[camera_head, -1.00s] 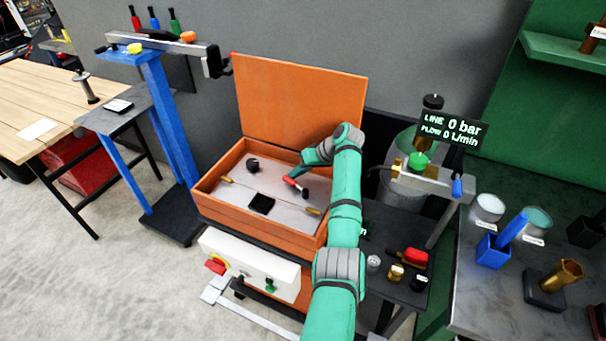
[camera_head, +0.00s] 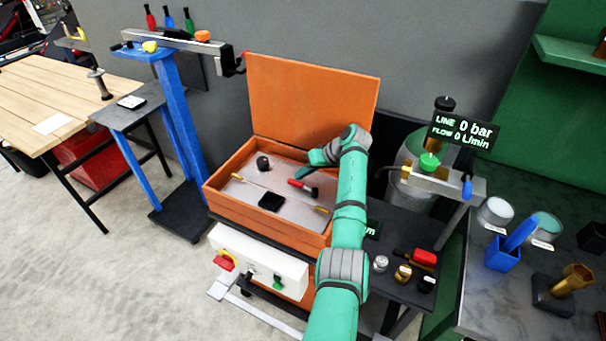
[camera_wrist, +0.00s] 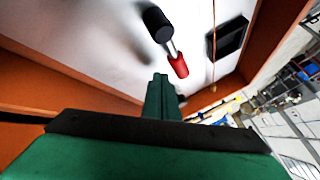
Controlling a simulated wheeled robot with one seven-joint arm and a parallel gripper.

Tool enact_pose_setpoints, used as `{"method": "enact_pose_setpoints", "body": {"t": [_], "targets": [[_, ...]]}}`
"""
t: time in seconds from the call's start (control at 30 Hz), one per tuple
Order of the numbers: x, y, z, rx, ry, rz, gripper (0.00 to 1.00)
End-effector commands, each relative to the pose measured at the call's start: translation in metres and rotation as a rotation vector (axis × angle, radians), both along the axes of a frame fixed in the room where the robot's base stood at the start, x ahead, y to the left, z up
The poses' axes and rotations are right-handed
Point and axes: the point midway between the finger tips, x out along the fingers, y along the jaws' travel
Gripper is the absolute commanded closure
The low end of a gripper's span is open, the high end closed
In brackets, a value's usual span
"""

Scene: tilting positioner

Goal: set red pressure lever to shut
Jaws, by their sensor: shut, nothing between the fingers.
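The red pressure lever (camera_head: 298,184) is on the pale panel inside the open orange case, with a red grip at its left end and a black end at its right. In the wrist view its red grip (camera_wrist: 180,66) points toward my fingers, with a metal rod and black end beyond. My gripper (camera_head: 299,174) is just behind the red grip in the head view. Its shut, empty fingers (camera_wrist: 161,92) show close below the grip in the wrist view. Whether they touch it I cannot tell.
The orange case (camera_head: 262,217) has walls around the panel and a raised lid (camera_head: 312,100). A black knob (camera_head: 263,163) and a black block (camera_head: 271,201) are on the panel, left of the lever. A display (camera_head: 462,130) reads 0 bar.

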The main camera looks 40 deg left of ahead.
Motion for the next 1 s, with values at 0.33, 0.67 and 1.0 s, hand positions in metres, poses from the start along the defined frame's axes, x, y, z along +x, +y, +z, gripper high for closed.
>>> {"method": "enact_pose_setpoints", "body": {"t": [0.33,0.67,1.0], "targets": [[0.009,-0.024,0.028,0.001,-0.003,-0.003,1.00],[0.020,-0.061,0.071,0.001,-0.002,-0.007,1.00],[0.021,-0.068,0.083,0.000,0.000,-0.002,1.00]]}}
